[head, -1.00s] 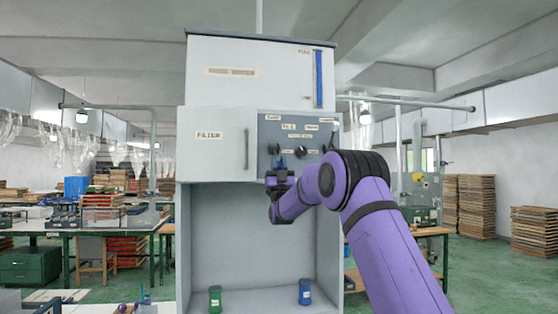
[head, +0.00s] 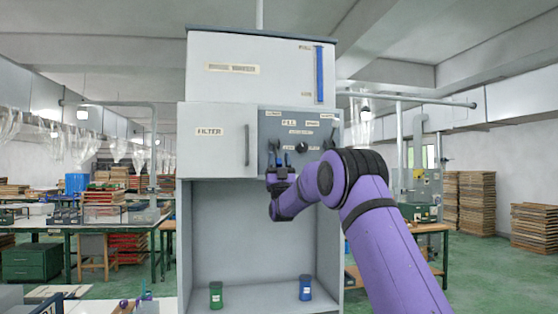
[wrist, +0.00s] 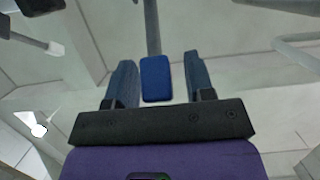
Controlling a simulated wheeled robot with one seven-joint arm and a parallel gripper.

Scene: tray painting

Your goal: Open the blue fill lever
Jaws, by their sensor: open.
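The blue lever tip (wrist: 156,78) shows in the wrist view as a rounded blue block on a grey stem. My gripper (wrist: 161,82) is open, with one finger on each side of the tip and a visible gap on both sides. In the head view my gripper (head: 279,162) is in front of the lower left of the grey control panel (head: 268,128).
The panel has a dark knob (head: 301,147) and labels right of my gripper. The filter door (head: 215,150) with its upright handle is to the left. Below is an open bay with a green canister (head: 216,296) and a blue canister (head: 305,289). Other levers show near the wrist view's edges.

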